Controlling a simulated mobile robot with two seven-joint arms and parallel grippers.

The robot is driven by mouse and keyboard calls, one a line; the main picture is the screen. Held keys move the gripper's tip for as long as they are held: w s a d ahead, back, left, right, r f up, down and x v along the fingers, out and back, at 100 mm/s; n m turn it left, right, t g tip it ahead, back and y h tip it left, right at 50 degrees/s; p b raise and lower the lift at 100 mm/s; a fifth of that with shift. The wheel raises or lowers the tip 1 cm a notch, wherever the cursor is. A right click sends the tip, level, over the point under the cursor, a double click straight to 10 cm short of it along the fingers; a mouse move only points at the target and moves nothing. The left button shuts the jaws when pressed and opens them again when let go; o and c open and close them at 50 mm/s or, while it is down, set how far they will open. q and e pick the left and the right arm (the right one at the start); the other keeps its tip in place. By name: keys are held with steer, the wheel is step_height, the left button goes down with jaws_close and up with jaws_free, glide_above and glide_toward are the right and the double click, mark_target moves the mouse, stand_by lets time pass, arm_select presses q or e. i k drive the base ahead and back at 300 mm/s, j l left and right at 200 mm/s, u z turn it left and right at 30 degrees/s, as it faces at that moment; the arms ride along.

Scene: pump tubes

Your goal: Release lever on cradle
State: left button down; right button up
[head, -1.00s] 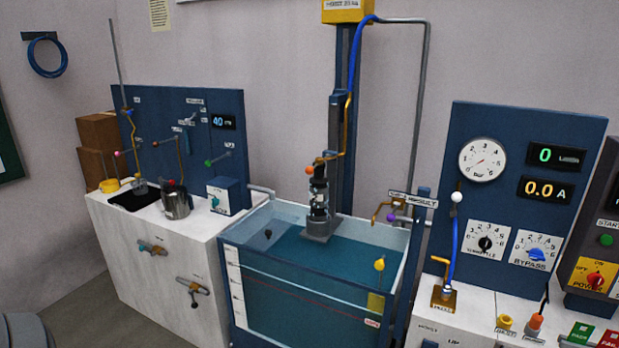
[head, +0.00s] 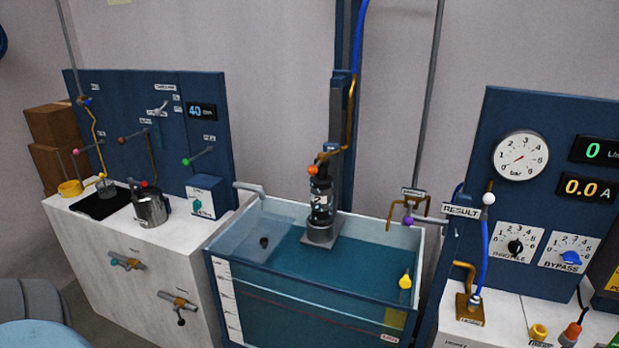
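A dark cylindrical pump (head: 321,200) stands upright in a cradle (head: 320,238) above the water tank. An orange ball knob (head: 314,170) on a short lever sits at the top of the pump, beside the vertical column. A brown tube (head: 351,120) runs down the column to this spot. I cannot read which part is labelled as the cradle lever. Neither of my grippers shows in the head view.
The tank (head: 212,275) holds blue water, with a yellow float (head: 405,279) at its right. A white bench (head: 120,235) with a metal jug (head: 150,207) is on the left. A gauge panel (head: 500,205) stands on the right. A purple-knobbed lever (head: 408,221) is at the tank's back right.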

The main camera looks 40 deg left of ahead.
mark_target(322, 160)
steer(key=i+j+z, duration=0.2)
steer(key=j, duration=0.7)
steer(key=j+z, duration=0.15)
steer(key=j, duration=0.75)
